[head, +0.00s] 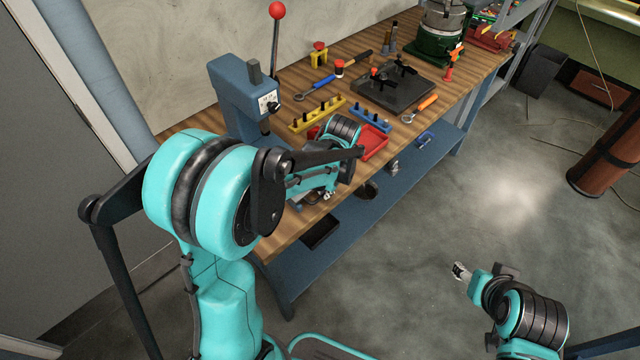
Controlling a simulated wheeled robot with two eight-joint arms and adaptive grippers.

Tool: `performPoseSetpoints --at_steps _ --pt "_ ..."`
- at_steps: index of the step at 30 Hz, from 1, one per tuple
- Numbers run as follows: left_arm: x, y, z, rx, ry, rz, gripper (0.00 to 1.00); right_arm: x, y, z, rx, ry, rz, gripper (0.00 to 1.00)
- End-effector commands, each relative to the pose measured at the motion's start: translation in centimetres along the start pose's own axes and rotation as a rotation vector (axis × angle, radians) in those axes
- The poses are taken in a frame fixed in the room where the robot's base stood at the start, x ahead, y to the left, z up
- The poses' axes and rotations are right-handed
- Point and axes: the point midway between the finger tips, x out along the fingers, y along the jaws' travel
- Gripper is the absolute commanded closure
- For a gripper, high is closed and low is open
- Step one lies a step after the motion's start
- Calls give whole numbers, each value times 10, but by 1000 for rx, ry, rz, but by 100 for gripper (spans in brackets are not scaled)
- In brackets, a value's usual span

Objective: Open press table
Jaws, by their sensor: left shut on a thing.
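The blue press (238,100) stands on the wooden workbench at its left end, with a lever (276,40) topped by a red ball standing upright. My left arm covers the lower front of the press. My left gripper (327,195) is low in front of the press at the bench's front edge. It is shut on the press table, which is mostly hidden behind my arm and gripper. My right gripper (459,271) hangs over the open floor at the lower right, away from the bench, and its fingers are too small to read.
The workbench (325,75) holds a yellow rack (317,115), a blue rack (370,118), a red tray (373,142), a dark plate fixture (394,92) and several hand tools. A blue lower shelf (345,229) runs underneath.

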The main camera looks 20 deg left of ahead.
Motion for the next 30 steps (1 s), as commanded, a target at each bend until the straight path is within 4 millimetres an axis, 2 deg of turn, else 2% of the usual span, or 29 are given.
performPoseSetpoints --at_steps 4,5,6,17,20,30 --pt "0 0 -1 0 2 0 100 0 0 0 0 0 0 48" --pt "0 0 -1 0 2 0 87 0 0 0 0 0 0 48" --pt "0 -1 -1 0 2 0 82 0 0 0 0 0 0 48" --pt "-4 -1 0 0 1 0 82 0 0 0 0 0 0 48" --pt "-17 -1 -1 0 1 0 82 0 0 0 0 0 0 48" --pt "-89 0 -1 2 0 0 82 0 0 0 0 0 0 48"
